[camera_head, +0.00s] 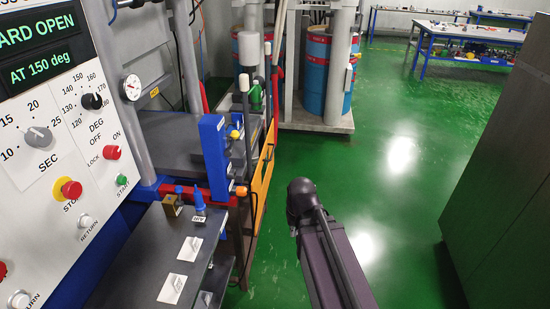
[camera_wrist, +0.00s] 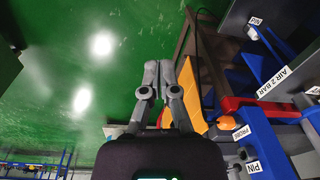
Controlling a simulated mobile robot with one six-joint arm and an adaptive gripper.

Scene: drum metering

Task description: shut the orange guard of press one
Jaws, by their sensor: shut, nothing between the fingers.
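The orange guard (camera_head: 263,178) is a flat panel seen nearly edge-on at the right side of the press in the head view. It stands swung out from the press front, and the panel display (camera_head: 38,35) reads "ARD OPEN", its start cut off. In the wrist view the guard (camera_wrist: 191,98) shows just right of my gripper (camera_wrist: 168,76). My gripper's fingers are together and empty, over the green floor. They look close to the guard's edge; I cannot tell whether they touch it. I cannot make out the fingers in the head view.
A dark shelf (camera_head: 130,275) with labelled parts juts out below the press. A blue block (camera_head: 214,155) and a red bar (camera_head: 213,197) stand near the guard. A dark cabinet (camera_head: 505,210) is at the right.

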